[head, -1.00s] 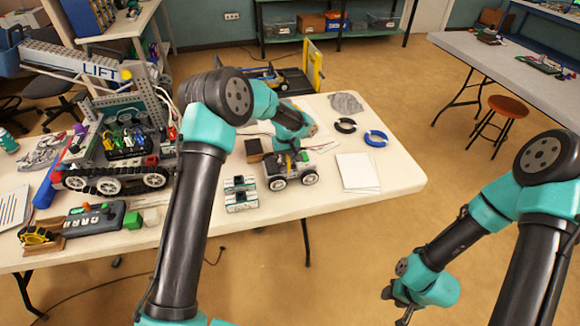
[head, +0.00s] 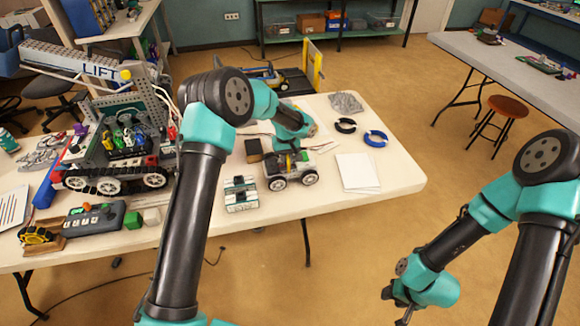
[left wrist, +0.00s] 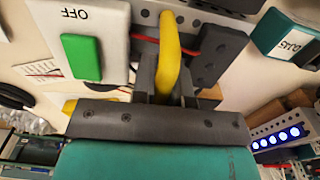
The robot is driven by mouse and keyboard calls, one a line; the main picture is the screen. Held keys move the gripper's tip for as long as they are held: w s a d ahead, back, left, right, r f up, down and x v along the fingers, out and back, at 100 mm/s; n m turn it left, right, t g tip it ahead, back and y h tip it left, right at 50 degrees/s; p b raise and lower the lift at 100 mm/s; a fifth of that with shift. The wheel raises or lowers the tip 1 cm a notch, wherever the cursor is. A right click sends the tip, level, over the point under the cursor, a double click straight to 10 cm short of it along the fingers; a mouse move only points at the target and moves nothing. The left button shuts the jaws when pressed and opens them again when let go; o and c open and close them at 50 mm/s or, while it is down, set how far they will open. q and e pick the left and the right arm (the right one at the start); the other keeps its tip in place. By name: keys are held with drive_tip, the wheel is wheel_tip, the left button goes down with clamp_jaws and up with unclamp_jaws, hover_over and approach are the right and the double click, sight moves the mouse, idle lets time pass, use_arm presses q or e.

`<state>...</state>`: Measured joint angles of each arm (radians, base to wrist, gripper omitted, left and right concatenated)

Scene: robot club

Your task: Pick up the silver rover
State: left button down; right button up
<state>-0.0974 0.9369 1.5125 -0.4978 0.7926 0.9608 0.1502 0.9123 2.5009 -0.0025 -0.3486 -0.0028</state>
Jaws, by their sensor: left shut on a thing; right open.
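The silver rover (head: 291,171) stands with its dark wheels on the white table, near the front edge, in the head view. My left gripper (head: 300,152) is down on top of it. In the left wrist view my left gripper (left wrist: 168,85) is shut on the rover's yellow curved strap (left wrist: 176,45). The rover's white box (left wrist: 112,22) marked OFF, with a green block, shows beside the fingers. The arm hides part of the rover's top in the head view. My right gripper (head: 398,300) is open and empty, off the table at lower right.
A silver and teal block (head: 240,195) stands just left of the rover. White sheets (head: 357,172) lie to its right, with blue (head: 376,139) and black rings behind. A large tracked machine (head: 115,150) fills the table's left. A dark box (head: 254,150) stands behind the rover.

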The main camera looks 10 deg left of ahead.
use_arm(q)
drive_tip(key=shift+r, duration=0.25)
drive_tip(key=shift+r, duration=1.5)
drive_tip(key=shift+s+r, duration=0.1)
drive_tip(key=shift+s, duration=0.15)
drive_tip(key=s+d+r, duration=0.1)
drive_tip(key=s+d, duration=0.3)
drive_tip(key=s, duration=1.1)
drive_tip(key=shift+d+r, duration=0.2)
drive_tip(key=shift+w, duration=0.15)
